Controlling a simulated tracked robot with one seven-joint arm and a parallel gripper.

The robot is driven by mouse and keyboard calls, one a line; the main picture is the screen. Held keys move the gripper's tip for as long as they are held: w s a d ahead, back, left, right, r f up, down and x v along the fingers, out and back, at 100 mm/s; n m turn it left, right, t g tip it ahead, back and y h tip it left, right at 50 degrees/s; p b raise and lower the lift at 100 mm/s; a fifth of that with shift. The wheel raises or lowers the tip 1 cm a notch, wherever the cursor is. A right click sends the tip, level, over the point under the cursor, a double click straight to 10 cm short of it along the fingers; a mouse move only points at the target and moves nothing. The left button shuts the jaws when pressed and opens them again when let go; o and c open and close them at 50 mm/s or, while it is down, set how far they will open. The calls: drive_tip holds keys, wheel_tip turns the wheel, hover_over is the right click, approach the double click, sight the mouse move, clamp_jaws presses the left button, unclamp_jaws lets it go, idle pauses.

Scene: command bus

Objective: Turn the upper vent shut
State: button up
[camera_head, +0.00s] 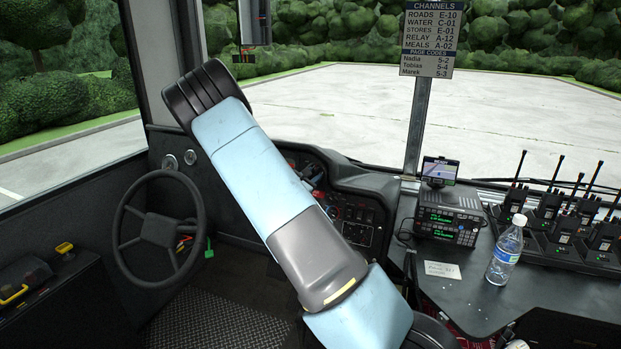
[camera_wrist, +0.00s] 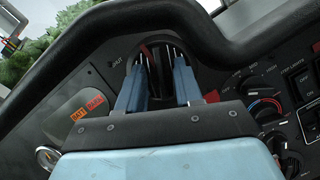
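In the wrist view a round dark vent (camera_wrist: 160,75) is set in the black dash panel under the curved dash rim. A label that seems to read "SHUT" is at its upper left, and a red mark (camera_wrist: 146,50) shows at its upper part. My gripper (camera_wrist: 158,60) is open, its two blue fingers apart and reaching over the vent, one on each side. I cannot tell whether they touch it. The fingers and gripper body hide the vent's lower part. In the head view my own arm covers most of this part of the dash.
In the wrist view, knobs (camera_wrist: 265,105) and switches stand close on the right, a red-labelled plate (camera_wrist: 88,108) on the left, and the dash rim (camera_wrist: 165,22) above. In the head view, the steering wheel (camera_head: 120,238) is left; a radio (camera_head: 448,222) and bottle (camera_head: 505,252) stand right.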

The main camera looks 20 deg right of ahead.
clamp_jaws()
idle(0.3)
